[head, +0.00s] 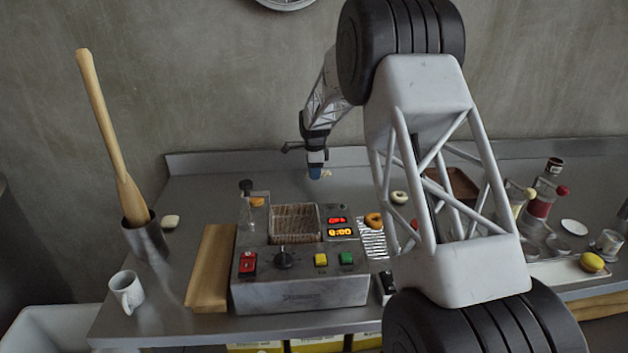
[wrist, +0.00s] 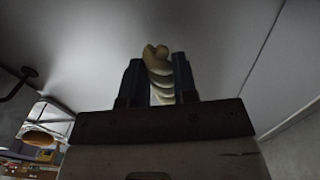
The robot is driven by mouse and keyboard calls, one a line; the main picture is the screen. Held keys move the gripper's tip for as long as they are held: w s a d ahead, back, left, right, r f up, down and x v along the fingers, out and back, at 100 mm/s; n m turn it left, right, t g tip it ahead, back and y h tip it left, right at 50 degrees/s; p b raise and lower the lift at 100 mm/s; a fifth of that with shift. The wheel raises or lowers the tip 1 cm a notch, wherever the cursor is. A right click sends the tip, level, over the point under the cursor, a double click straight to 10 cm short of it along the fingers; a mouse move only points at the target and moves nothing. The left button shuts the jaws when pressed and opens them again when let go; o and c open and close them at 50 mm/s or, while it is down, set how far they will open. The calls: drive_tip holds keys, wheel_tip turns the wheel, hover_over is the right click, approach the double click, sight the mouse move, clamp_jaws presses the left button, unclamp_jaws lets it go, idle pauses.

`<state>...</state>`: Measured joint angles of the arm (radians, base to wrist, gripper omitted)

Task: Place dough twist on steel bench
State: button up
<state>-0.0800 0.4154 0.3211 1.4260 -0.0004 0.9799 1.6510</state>
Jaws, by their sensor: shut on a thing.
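My gripper (wrist: 158,80) is shut on the dough twist (wrist: 157,62), a pale, ridged piece held between the two dark fingers in the wrist view. In the head view my gripper (head: 316,172) is small, over the rear part of the steel bench (head: 210,186), behind the fryer. The pale dough twist (head: 327,174) shows just beside the blue fingertips there. I cannot tell whether the twist touches the bench. Grey bench surface (wrist: 215,35) fills much of the wrist view beyond the fingers.
The fryer (head: 300,291) with a wicker-like basket (head: 295,222) stands in front of my gripper. A mug (head: 127,291), a wooden board (head: 211,268) and a tall holder (head: 146,238) are left. Doughnuts (head: 373,220), bottles (head: 541,192) and a brown tray (head: 455,184) are right. The bench's rear left is mostly clear.

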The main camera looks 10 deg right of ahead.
sight(314, 186)
drive_tip(key=shift+w, duration=0.4)
drive_tip(key=shift+f, duration=1.8)
drive_tip(key=shift+f, duration=0.1)
drive_tip(key=o, duration=0.7)
drive_tip(key=shift+o, duration=0.2)
wheel_tip(314, 186, up, 12)
drive_tip(key=shift+r, duration=0.1)
